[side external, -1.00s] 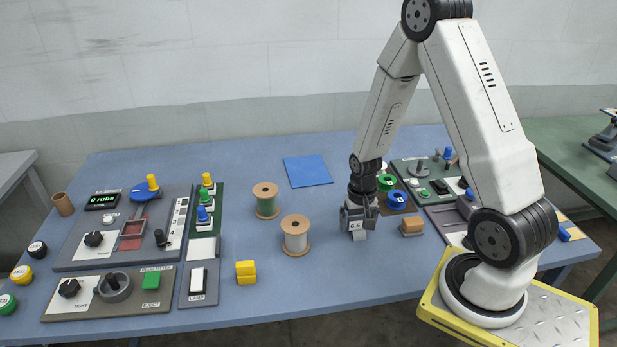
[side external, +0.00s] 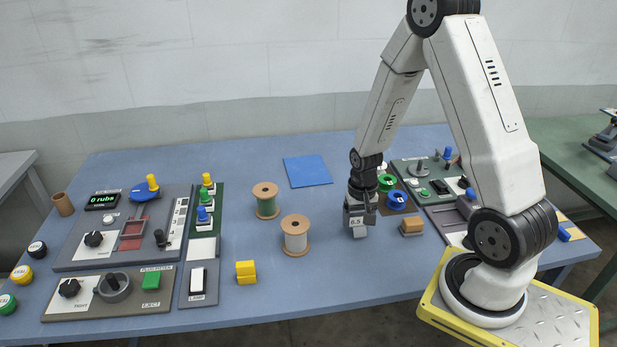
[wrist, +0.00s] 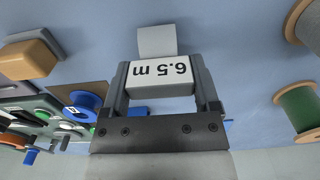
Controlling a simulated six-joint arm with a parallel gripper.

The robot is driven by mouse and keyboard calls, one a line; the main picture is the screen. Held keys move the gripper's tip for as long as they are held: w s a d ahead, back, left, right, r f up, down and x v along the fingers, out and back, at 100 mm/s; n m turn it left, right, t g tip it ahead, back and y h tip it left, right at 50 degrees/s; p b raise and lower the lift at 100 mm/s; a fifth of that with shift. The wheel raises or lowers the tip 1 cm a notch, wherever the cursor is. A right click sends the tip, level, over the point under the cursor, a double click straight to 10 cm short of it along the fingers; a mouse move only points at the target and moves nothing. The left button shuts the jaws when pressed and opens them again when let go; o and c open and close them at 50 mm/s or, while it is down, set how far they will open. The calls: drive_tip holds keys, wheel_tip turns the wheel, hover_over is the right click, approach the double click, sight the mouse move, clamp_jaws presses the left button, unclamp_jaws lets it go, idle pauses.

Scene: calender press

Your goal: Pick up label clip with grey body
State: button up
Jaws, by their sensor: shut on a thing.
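The label clip with grey body (wrist: 157,41) is between my gripper's fingers in the wrist view, its white face reading "6.5 m". In the side external view the clip (side external: 360,232) shows below the fingers at the middle right of the blue table. My gripper (side external: 360,217) points down and is shut on the clip, with one finger on each side; it also shows in the wrist view (wrist: 160,78). I cannot tell whether the clip's underside touches the table.
A tan clip (side external: 412,228) stands close to the right. Blue (side external: 397,200) and green (side external: 386,183) spools sit behind it. A white-wound spool (side external: 295,237) and a green-wound spool (side external: 266,203) stand to the left. A yellow clip (side external: 246,272) is farther left.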

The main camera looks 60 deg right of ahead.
sight(359, 214)
drive_tip(key=shift+r, duration=4.35)
